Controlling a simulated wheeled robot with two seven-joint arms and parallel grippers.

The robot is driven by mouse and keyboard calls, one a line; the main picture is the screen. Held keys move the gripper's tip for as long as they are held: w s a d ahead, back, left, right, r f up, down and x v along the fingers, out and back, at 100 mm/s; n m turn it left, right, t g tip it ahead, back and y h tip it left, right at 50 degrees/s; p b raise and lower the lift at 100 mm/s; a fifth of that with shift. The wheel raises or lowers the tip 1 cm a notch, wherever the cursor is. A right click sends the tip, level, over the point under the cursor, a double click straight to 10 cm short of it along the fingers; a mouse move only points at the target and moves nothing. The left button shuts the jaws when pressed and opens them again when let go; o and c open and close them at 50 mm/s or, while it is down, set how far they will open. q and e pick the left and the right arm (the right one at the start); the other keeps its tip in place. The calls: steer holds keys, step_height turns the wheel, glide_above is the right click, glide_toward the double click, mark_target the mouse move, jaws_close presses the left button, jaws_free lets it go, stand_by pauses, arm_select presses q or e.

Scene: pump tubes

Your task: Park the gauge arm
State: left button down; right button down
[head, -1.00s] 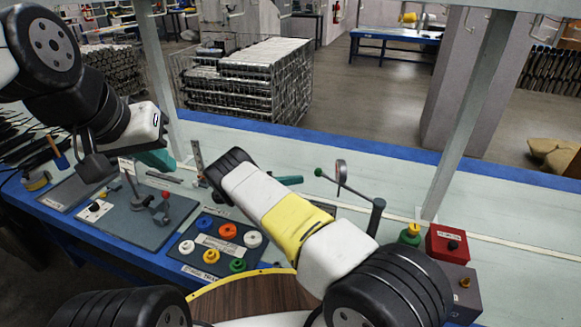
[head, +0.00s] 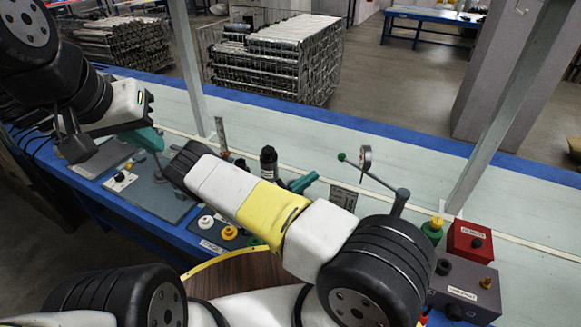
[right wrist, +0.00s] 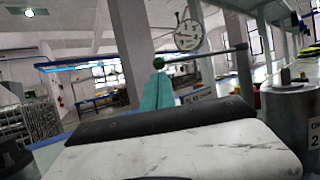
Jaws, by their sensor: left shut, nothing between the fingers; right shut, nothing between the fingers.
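The gauge arm (head: 385,184) is a thin grey bar on an upright pivot at the right of the bench. It carries a round dial (head: 365,160) and a green ball knob (head: 342,157) at its free end. In the right wrist view the dial (right wrist: 188,35) faces me, with the green knob (right wrist: 158,63) just above my teal fingertips. My right gripper (head: 305,183) is shut and empty, left of the knob and apart from it in the head view; its body is partly hidden behind my forearm. My left gripper (head: 150,138) is shut and empty over the bench's left side.
A black bottle (head: 268,163) stands behind my right forearm. A red box (head: 469,241), a green-and-yellow part (head: 433,230) and a grey box (head: 468,287) are at the right. A grey board (head: 150,195) and several coloured caps (head: 229,233) lie left. A frame post rises at the right.

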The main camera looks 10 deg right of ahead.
mark_target(339, 159)
steer(key=x, duration=0.7)
steer(key=shift+d, duration=0.1)
steer(key=shift+w+d+r, duration=0.1)
steer(key=shift+w+d, duration=0.65)
steer(key=shift+d, duration=0.25)
steer(key=shift+w+d, duration=0.7)
steer(key=shift+d, duration=0.25)
